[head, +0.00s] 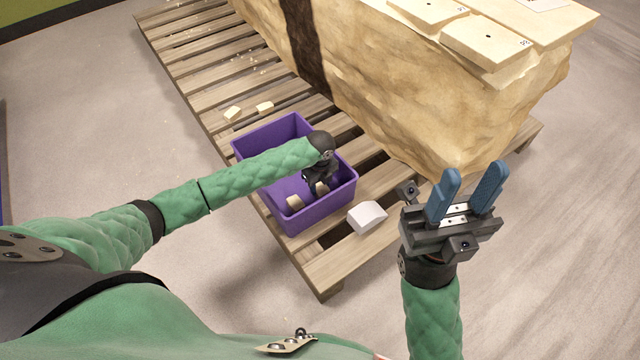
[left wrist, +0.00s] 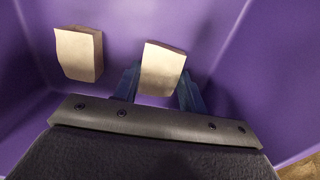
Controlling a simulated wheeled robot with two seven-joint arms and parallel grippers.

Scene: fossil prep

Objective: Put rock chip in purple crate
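The purple crate (head: 322,211) stands on the wooden pallet. My left gripper (head: 320,187) reaches down inside it. In the left wrist view, a pale rock chip (left wrist: 162,68) sits between the blue fingers of my left gripper (left wrist: 160,90), which look closed against its sides. It is low inside the crate; I cannot tell whether it touches the floor. A second pale chip (head: 294,203) lies in the crate, to the left of the held one; it also shows in the left wrist view (left wrist: 79,52). My right gripper (head: 465,195) is open and empty, outside the crate.
Two pale chips (head: 233,113) (head: 265,106) lie on the pallet (head: 325,270) behind the crate. A larger whitish block (head: 367,216) lies at the crate's right. A big tan rock block (head: 440,100) with a dark band stands on the pallet behind. Bare floor surrounds the pallet.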

